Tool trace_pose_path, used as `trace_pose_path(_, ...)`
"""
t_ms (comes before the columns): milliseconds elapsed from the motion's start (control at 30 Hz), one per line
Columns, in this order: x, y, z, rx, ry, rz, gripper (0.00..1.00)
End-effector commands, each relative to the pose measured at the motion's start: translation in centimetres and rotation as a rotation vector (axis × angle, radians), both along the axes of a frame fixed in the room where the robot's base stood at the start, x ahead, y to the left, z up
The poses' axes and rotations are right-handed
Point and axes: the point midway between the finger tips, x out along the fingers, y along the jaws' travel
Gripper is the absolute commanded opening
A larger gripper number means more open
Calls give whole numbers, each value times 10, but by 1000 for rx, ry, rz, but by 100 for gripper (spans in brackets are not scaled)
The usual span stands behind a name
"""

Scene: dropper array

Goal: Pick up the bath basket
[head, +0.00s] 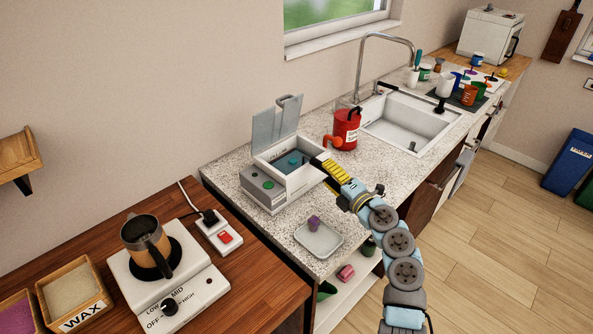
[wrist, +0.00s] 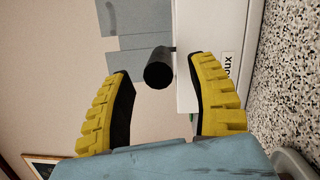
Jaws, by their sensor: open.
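The bath is a grey-white box with its lid raised (head: 258,186), on the speckled counter. A teal item (head: 293,160) shows inside it; the basket's body cannot be made out clearly. In the wrist view a dark round handle (wrist: 158,73), which looks like the bath basket's, sticks out past the bath's white wall (wrist: 205,30) toward me. My gripper (head: 325,166), with yellow ribbed fingers, is at the bath's right side. In the wrist view my gripper (wrist: 160,75) is open, with the handle's end between the fingers, apart from both.
A grey tray (head: 318,240) with a purple piece lies in front of the bath. A red canister (head: 346,128) stands behind my gripper, near the sink (head: 410,125). A hot plate (head: 165,290) with a mug is on the wooden table at left.

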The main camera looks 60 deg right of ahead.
Motion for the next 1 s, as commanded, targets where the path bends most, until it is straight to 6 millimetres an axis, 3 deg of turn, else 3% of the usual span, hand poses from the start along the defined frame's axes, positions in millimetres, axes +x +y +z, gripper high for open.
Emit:
trace_pose_path(267,8,-4,-1,2,1,-1,58)
trace_pose_path(733,46,-15,1,4,-1,-2,58)
trace_pose_path(1000,55,-18,1,2,1,0,58)
